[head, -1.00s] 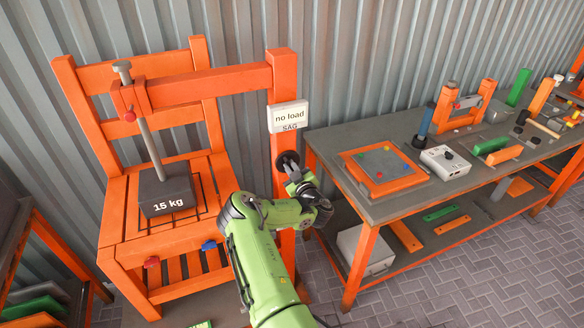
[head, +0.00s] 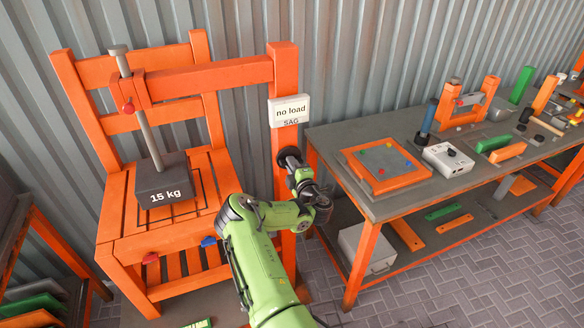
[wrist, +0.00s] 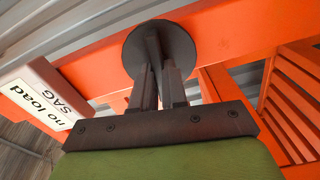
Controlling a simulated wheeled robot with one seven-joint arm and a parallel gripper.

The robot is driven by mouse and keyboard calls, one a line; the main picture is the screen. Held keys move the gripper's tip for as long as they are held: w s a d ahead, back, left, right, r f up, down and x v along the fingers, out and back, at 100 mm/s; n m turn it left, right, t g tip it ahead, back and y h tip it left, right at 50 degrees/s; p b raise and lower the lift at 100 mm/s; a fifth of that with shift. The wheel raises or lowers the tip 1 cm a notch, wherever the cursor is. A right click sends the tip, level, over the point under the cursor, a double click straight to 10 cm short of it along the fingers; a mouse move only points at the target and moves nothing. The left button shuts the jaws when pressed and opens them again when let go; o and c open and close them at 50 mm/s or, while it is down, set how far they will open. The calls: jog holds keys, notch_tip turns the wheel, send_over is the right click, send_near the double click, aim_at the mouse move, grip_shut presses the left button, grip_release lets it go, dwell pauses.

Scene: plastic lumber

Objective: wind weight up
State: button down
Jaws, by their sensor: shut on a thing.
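A dark block marked "15 kg" (head: 164,181) hangs at the foot of a grey rod (head: 146,122), over the seat of the orange chair (head: 125,220). I cannot tell whether it touches the seat. The rod passes through the end of an orange beam (head: 210,83), beside a red knob (head: 128,108). My gripper (head: 299,172) is at the dark round hand wheel (head: 289,157) on the orange post. In the wrist view, my gripper (wrist: 158,62) is shut on the raised middle part of the wheel (wrist: 179,43); the fingers hide some of it.
A white sign (head: 289,110) on the post reads "no load" and "SAG", just above the wheel. A grey workbench (head: 330,140) with an orange-framed board (head: 385,165) and a white box (head: 448,158) stands to the right. Paved floor lies in front of it.

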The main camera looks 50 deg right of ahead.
jog(key=shift+s+d+f+m+b, duration=0.15)
jog(key=shift+m+b, duration=1.05)
jog(key=shift+m, duration=4.55)
jog(key=shift+s+d+r+m+b, duration=0.15)
jog(key=shift+m+b, duration=1)
jog(key=shift+m, duration=4.55)
jog(key=shift+d+f+m+b, duration=0.15)
jog(key=shift+m+b, duration=1.05)
jog(key=shift+m, duration=4.55)
jog(key=c, duration=1.2)
grip_release()
jog(key=shift+o, duration=0.2)
